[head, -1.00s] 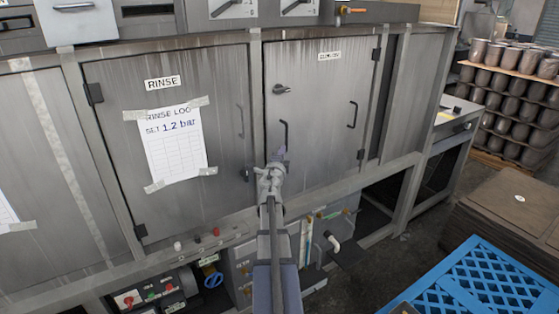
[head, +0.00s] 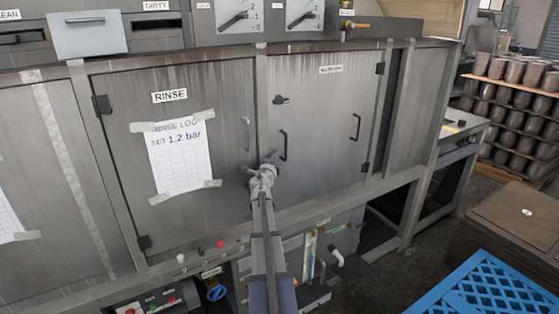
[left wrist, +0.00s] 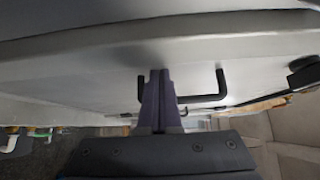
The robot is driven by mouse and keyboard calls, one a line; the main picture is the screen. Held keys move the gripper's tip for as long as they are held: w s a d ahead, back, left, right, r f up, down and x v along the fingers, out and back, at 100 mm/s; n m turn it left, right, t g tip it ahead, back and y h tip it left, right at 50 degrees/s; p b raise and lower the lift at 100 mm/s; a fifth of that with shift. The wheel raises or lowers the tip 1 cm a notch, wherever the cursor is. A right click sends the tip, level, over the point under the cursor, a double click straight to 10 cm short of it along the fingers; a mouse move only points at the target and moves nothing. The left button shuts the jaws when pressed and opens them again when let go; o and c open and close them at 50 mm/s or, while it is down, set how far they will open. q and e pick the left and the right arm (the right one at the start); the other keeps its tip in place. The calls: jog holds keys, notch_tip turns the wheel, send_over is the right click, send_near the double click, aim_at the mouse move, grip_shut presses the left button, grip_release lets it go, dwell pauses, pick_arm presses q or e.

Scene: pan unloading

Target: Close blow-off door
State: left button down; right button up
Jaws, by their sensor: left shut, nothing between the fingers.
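The blow-off door (head: 320,120) is the grey panel to the right of the door labelled RINSE. Its label is blurred. It looks flush or nearly flush with its frame; I cannot tell whether a small gap remains. It has a black handle (head: 283,146) near its left edge, a second handle (head: 356,127) near its right edge and a dark latch (head: 281,99). My left gripper (head: 268,160) is shut and empty, beside the lower end of the left handle. In the left wrist view its shut fingers (left wrist: 157,95) point at a grey panel beside a black handle (left wrist: 207,98); contact is unclear. My right gripper is not in view.
The RINSE door (head: 200,90) with a taped log sheet (head: 180,160) stands to the left. Below are pipes and a blue valve handle (head: 216,293). A blue crate (head: 500,295) and brown stack (head: 510,225) stand at the right. Some dark floor is clear between.

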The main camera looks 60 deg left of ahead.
pick_arm(q)
jog(key=shift+s+a+r, duration=0.2)
jog(key=shift+a, duration=0.6)
jog(key=shift+s, duration=0.15)
jog(key=w+v, duration=0.1)
jog(key=v, duration=0.7)
jog(key=shift+d, duration=0.6)
jog(key=shift+s, duration=0.1)
